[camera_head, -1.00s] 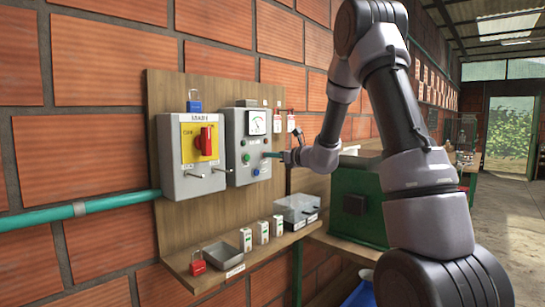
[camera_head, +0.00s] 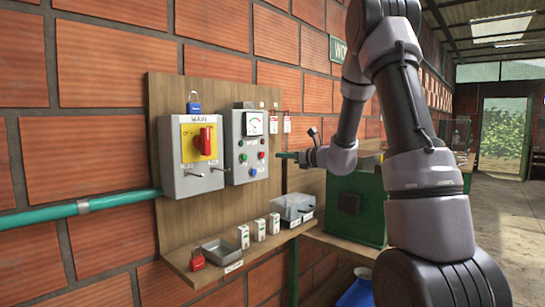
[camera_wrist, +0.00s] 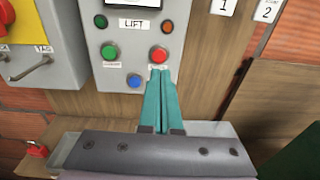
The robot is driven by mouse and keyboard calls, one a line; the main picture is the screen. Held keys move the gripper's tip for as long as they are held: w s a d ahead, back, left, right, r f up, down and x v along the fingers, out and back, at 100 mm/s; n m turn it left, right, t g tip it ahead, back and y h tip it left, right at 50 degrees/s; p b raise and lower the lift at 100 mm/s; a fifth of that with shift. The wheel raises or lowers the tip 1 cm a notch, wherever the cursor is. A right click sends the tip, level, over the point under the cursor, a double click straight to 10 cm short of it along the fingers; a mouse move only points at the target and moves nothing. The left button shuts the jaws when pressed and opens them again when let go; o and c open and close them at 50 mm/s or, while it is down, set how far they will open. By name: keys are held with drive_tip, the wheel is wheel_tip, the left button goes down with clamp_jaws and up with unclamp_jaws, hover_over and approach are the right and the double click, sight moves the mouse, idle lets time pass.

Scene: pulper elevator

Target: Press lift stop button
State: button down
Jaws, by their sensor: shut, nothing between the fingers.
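The grey lift control box (camera_head: 236,126) hangs on a wooden board. It also shows in the wrist view (camera_wrist: 178,8), with a LIFT label (camera_wrist: 138,24). Its red button (camera_wrist: 158,55) is at the right, its green button (camera_wrist: 109,52) at the left and its blue button (camera_wrist: 134,81) below. The red button also shows in the head view (camera_head: 261,155). My gripper (camera_wrist: 160,70) has its teal fingers together and empty, pointing just below the red button. In the head view my gripper (camera_head: 279,155) stands a little off the panel, with a gap to the red button.
A grey main switch box (camera_head: 181,180) with a red knob on yellow is left of the lift box. Below, a wooden shelf (camera_head: 215,274) holds a red padlock (camera_head: 197,260), a metal tray and small boxes. A green machine (camera_head: 358,205) stands at right.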

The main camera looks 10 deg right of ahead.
drive_tip(key=v, duration=0.5)
drive_tip(key=shift+s+d, duration=0.15)
drive_tip(key=shift+s, duration=0.15)
drive_tip(key=s+a+r+n+g+y, duration=0.1)
drive_tip(key=s+a+r+n+g, duration=0.1)
drive_tip(key=s+a+n+g, duration=0.5)
drive_tip(key=s+a+r+n+g, duration=0.1)
drive_tip(key=s+a+r+n, duration=0.15)
drive_tip(key=s+n, duration=0.55)
drive_tip(key=s+d+n+h, duration=0.4)
drive_tip(key=s+n, duration=0.1)
drive_tip(key=s, duration=0.4)
drive_tip(key=s+d+n+h, duration=0.4)
drive_tip(key=s+n, duration=0.1)
drive_tip(key=s, duration=0.3)
drive_tip(key=shift+s+f+t+h, duration=0.4)
drive_tip(key=shift+f, duration=0.05)
